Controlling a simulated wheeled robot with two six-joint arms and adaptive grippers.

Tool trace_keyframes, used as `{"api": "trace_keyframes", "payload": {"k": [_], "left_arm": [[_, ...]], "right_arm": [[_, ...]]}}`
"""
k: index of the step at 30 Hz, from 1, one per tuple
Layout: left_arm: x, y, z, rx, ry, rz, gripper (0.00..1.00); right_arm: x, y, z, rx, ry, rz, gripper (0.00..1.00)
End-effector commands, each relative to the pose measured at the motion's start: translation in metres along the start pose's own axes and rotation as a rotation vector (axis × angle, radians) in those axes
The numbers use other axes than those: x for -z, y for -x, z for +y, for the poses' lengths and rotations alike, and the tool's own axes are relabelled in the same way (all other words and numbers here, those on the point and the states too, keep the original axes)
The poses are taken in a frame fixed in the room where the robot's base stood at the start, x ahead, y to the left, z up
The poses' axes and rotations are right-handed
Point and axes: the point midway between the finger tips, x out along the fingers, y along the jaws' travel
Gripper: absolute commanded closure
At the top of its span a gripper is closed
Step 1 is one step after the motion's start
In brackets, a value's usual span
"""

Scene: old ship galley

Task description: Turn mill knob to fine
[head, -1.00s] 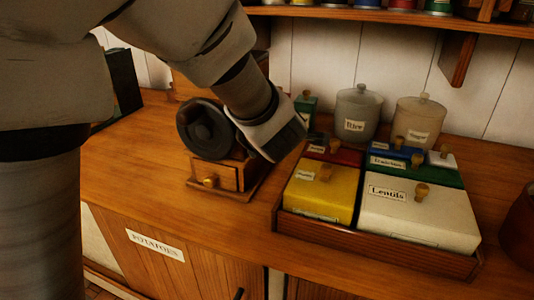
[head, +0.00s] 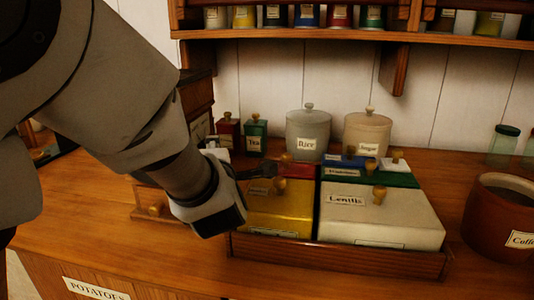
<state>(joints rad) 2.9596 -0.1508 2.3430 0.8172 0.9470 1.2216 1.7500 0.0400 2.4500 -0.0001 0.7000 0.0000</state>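The mill (head: 146,213) is mostly hidden behind my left arm; only part of its wooden base and small drawer with a brass knob shows, at the left of the counter. Its dark upper part and any adjusting knob are hidden. My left gripper (head: 262,171) is to the right of the mill, over the back of the yellow box. Its dark finger parts point right, but they are small and dark, and I cannot tell whether they are open or shut. My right gripper is not in view.
A wooden tray (head: 335,258) holds lidded boxes, including yellow and white Lentils ones (head: 380,220). Rice (head: 308,135) and Sugar (head: 367,133) jars, with small red and green tins, stand behind. A brown Coffee pot (head: 500,215) is at right. A shelf (head: 300,33) hangs above.

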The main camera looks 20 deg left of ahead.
Motion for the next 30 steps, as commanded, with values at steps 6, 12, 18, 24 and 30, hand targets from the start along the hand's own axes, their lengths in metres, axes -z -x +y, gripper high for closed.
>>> {"api": "trace_keyframes", "payload": {"k": [6,12,18,24,30], "left_arm": [[0.001,0.0,0.001,-0.001,0.002,0.002,1.0],[0.0,0.0,0.001,-0.001,0.002,0.002,0.41],[0.0,0.0,0.003,0.005,-0.001,0.001,0.41],[0.0,0.0,0.014,0.124,-0.049,0.001,0.41],[-0.001,-0.001,0.018,0.366,-0.144,-0.001,0.41]], "right_arm": [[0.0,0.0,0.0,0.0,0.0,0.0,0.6],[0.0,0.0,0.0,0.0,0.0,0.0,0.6],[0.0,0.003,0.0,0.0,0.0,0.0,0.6],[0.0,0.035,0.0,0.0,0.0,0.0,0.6],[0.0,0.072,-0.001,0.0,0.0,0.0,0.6]]}}
